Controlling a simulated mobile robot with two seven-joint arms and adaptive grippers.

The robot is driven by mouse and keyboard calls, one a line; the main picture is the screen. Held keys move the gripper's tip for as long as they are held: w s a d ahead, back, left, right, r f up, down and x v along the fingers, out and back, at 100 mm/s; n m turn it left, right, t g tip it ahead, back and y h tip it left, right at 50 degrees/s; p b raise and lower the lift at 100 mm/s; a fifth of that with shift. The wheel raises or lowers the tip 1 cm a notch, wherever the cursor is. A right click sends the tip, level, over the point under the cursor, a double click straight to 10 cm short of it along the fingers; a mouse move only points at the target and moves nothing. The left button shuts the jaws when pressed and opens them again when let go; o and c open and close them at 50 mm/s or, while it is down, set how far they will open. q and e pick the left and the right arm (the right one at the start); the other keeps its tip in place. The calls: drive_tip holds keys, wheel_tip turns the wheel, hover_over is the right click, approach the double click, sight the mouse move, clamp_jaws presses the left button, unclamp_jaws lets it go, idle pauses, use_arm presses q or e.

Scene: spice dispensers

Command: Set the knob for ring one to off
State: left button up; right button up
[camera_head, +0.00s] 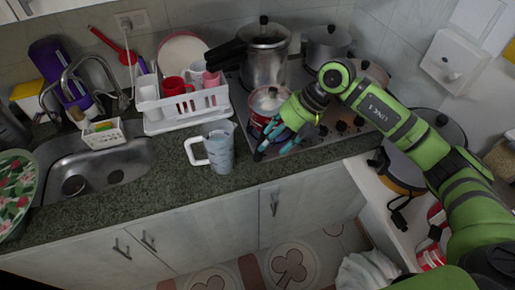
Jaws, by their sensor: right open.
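The hob (304,148) is a steel cooktop set in the counter, with a row of black knobs along its front right part. Three of them show: a left one (323,130), a middle one (341,126) and a right one (358,121). I cannot read any markings or tell which knob is for ring one. My right gripper (272,152) is open, with teal fingers pointing down over the hob's front left corner. It hides that part of the hob, and any knob there is covered. I cannot tell whether the fingers touch anything. My left gripper is not in view.
A small red pot (268,99) stands just behind my right gripper. A pressure cooker (263,62) and a grey pot (326,46) stand farther back. A measuring jug (219,148) is close on the left, beside the white dish rack (165,117). The sink (120,172) is farther left.

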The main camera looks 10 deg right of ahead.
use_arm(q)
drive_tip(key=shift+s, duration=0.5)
use_arm(e)
drive_tip(key=a, duration=0.1)
drive_tip(key=s+a+r+y, duration=0.1)
drive_tip(key=a, duration=0.1)
drive_tip(key=a+y, duration=0.1)
drive_tip(key=a, duration=0.1)
drive_tip(key=shift+s+a+r+n, duration=0.1)
drive_tip(key=shift+s+r+n, duration=0.2)
drive_tip(key=shift+s, duration=0.1)
